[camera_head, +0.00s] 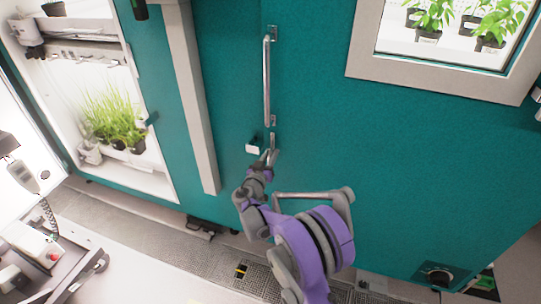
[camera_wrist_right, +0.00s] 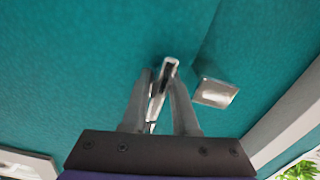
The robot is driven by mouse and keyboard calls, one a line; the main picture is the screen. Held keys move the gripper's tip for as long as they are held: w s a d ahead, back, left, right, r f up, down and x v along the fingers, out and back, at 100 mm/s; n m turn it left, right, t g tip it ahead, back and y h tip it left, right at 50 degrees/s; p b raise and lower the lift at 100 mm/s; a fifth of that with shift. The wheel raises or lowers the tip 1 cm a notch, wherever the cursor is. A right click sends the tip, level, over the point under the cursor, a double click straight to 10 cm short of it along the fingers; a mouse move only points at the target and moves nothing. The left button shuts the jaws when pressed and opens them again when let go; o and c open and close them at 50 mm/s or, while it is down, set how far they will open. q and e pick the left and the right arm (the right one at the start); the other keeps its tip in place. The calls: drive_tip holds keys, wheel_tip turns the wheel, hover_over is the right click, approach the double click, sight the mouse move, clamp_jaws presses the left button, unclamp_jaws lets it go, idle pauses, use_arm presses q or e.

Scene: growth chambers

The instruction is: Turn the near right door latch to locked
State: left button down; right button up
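The door latch is a short metal lever (camera_head: 273,143) on the teal door, just below a long vertical handle (camera_head: 266,80). In the right wrist view the lever (camera_wrist_right: 168,68) stands between the two fingers of my right gripper (camera_wrist_right: 161,84). The fingers lie close along both sides of the lever and appear shut on it. A small pale block (camera_head: 253,147) sits just left of the latch; it also shows in the wrist view (camera_wrist_right: 215,92). In the head view my right gripper (camera_head: 268,158) covers the lever's lower part. My left gripper is not in view.
A lit chamber with grass (camera_head: 110,120) stands open at the left, beyond a grey post (camera_head: 190,95). A window with potted plants (camera_head: 450,30) is at the upper right. A cart (camera_head: 45,265) stands at the lower left. The grated floor (camera_head: 185,245) runs below the door.

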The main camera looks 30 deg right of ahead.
clamp_jaws()
idle(0.8)
idle(0.5)
drive_tip(key=n, duration=0.8)
drive_tip(key=shift+b, duration=0.4)
drive_tip(key=n, duration=0.5)
drive_tip(key=shift+b, duration=0.3)
drive_tip(key=shift+n+b, duration=0.4)
drive_tip(key=shift+n, duration=2.1)
